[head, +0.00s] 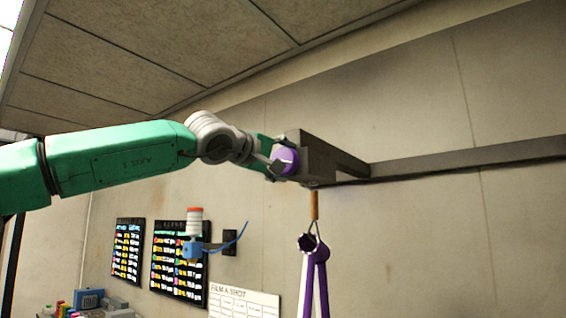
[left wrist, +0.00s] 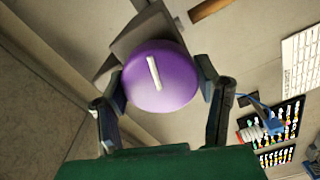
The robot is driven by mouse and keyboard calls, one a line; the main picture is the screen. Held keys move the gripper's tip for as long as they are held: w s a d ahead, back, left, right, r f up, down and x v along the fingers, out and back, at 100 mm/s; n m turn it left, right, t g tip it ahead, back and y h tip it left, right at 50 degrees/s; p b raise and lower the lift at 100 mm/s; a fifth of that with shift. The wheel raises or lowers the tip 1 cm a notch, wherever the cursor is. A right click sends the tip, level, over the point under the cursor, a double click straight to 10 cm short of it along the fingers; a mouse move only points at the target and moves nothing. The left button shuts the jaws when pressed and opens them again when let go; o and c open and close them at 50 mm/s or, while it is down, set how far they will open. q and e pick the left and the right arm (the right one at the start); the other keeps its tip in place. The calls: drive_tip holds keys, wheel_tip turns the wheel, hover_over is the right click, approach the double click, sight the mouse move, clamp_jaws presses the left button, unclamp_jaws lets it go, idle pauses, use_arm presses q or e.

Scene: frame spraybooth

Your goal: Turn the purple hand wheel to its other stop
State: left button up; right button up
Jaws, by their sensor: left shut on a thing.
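The purple hand wheel (head: 286,161) sits on the near end of a grey box on a wall-mounted beam. My left gripper (head: 273,158) reaches it from the left and is shut on it. In the left wrist view the round purple wheel (left wrist: 160,76) lies between the two fingers of my left gripper (left wrist: 164,82), one on each side of its rim. A white bar mark on its face stands nearly upright there, slightly tilted. The far side of the wheel is hidden. My right gripper is not in view.
The grey beam (head: 460,166) runs right along the wall. A purple and white strap (head: 314,265) hangs from a hook below the box. A blue and white device (head: 193,240) on a wall bracket and black boards (head: 168,265) are lower left. The ceiling (head: 150,50) is above.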

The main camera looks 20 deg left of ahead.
use_arm(q)
drive_tip(key=m, duration=0.7)
drive_tip(key=shift+w+a, duration=0.1)
drive_tip(key=m, duration=0.7)
drive_tip(key=shift+f, duration=0.1)
idle(0.5)
drive_tip(key=o, duration=1.2)
drive_tip(key=shift+w+f, duration=0.1)
drive_tip(key=shift+w, duration=0.25)
drive_tip(key=shift+s, duration=0.25)
drive_tip(key=v, duration=1.1)
drive_tip(key=shift+a, duration=0.2)
